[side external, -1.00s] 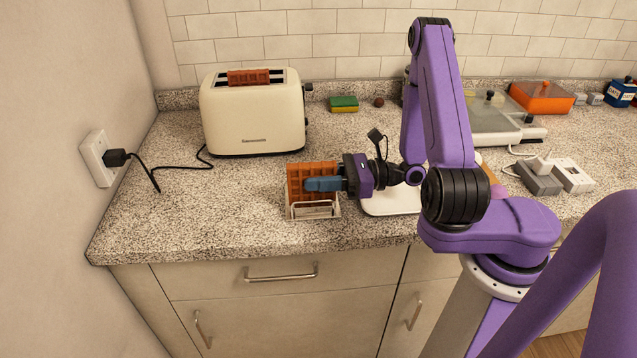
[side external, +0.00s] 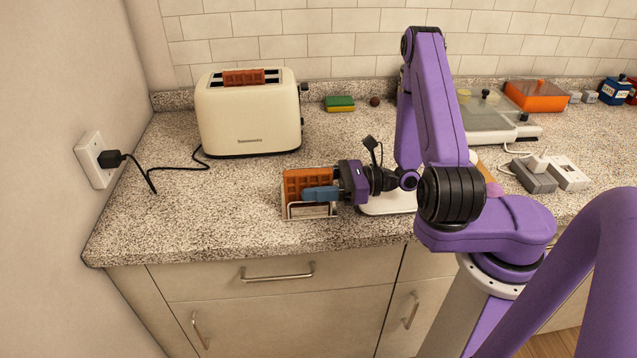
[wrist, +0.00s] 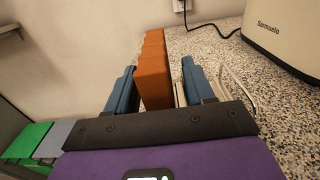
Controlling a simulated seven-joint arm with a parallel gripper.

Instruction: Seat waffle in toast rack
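An orange-brown waffle (side external: 297,184) stands upright in the wire toast rack (side external: 309,212) near the counter's front edge. Its lower part is behind the rack's front wires. My gripper (side external: 321,194) reaches in from the right, one blue finger across the waffle's front face. In the wrist view my gripper (wrist: 157,88) has a finger on each side of the waffle (wrist: 154,70), with narrow gaps showing between the fingers and the waffle, so it looks open around it. Part of the rack (wrist: 232,90) shows at right in the wrist view. The waffle's bottom edge is hidden.
A cream toaster (side external: 248,120) with another waffle (side external: 244,77) in a slot stands behind the rack, its cord running to a wall outlet (side external: 92,158). The counter left of the rack is clear.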

